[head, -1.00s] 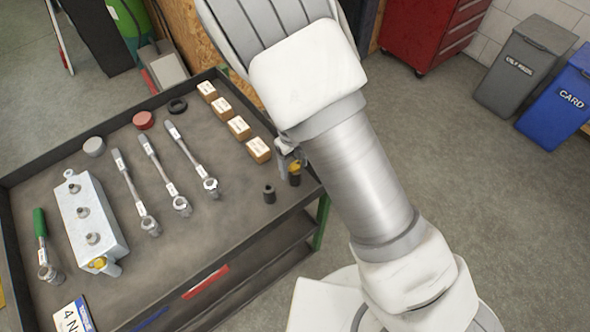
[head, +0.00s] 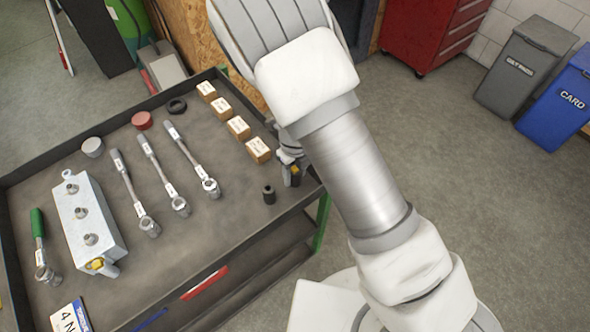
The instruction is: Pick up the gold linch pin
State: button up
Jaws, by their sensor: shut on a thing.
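My gripper (head: 292,170) is at the right end of the bench top, partly hidden behind my own arm. It is shut on a small gold piece (head: 295,171), which looks like the gold linch pin; only a bit of it shows between the dark fingers. Whether it is clear of the bench cannot be told.
The dark workbench (head: 185,240) has a raised rim. A small black cylinder (head: 269,194) stands just left of my gripper. Several labelled wooden blocks (head: 258,150) line the back right. Wrenches (head: 163,172) lie mid-bench. Open floor lies to the right.

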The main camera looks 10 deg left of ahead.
jog(key=shift+r, duration=0.15)
notch_tip(320, 180, up, 10)
jog(key=shift+f+p, duration=0.1)
jog(key=shift+p, duration=0.9)
